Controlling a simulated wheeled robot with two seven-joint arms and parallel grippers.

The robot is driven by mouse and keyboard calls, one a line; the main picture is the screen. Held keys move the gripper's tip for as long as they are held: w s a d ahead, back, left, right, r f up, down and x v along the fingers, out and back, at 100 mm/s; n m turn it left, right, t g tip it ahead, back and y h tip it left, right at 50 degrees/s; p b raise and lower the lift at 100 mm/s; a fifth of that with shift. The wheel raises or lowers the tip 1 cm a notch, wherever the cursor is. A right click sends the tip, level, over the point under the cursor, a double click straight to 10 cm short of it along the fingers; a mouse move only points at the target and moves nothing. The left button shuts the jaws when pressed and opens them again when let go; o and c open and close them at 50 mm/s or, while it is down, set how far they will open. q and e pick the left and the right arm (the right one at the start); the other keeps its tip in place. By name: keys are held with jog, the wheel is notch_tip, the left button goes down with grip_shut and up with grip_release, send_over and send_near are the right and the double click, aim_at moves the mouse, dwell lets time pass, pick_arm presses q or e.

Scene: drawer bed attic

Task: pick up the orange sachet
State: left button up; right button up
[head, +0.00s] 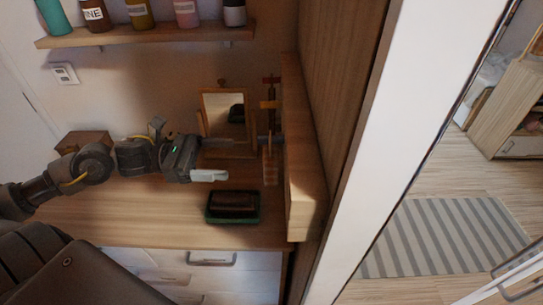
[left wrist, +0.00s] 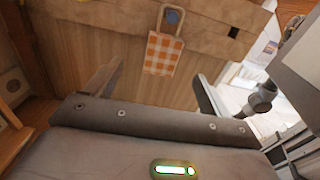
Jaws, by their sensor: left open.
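The orange sachet, an orange-and-white checked pouch (left wrist: 163,54), hangs by its loop from a blue round peg (left wrist: 172,18) on a wooden panel in the left wrist view. I cannot make it out surely in the head view. My left gripper (head: 209,175) reaches in from the left above the dresser top, left of the wooden side panel. In the left wrist view its two fingers stand apart, with nothing between them. The sachet hangs beyond the fingers, roughly centred between them and apart from them. My right gripper does not show.
A small framed mirror (head: 224,112) stands behind my left gripper. A dark block in a green tray (head: 233,219) lies below it on the dresser top (head: 150,222). A wooden side panel (head: 303,190) bounds the right. A bottle shelf (head: 150,37) is above.

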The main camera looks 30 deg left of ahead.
aim_at(264, 160)
pick_arm(q)
jog(key=p+x, duration=0.1)
jog(key=x, duration=0.4)
jog(key=shift+p, duration=0.3)
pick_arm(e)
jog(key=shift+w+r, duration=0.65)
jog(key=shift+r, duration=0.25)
pick_arm(q)
jog(key=p+x, duration=0.4)
jog(key=x, duration=0.1)
jog(key=shift+s+d, duration=0.15)
jog(key=shift+d, duration=0.1)
jog(key=c, duration=1.1)
jog(key=shift+a, duration=0.1)
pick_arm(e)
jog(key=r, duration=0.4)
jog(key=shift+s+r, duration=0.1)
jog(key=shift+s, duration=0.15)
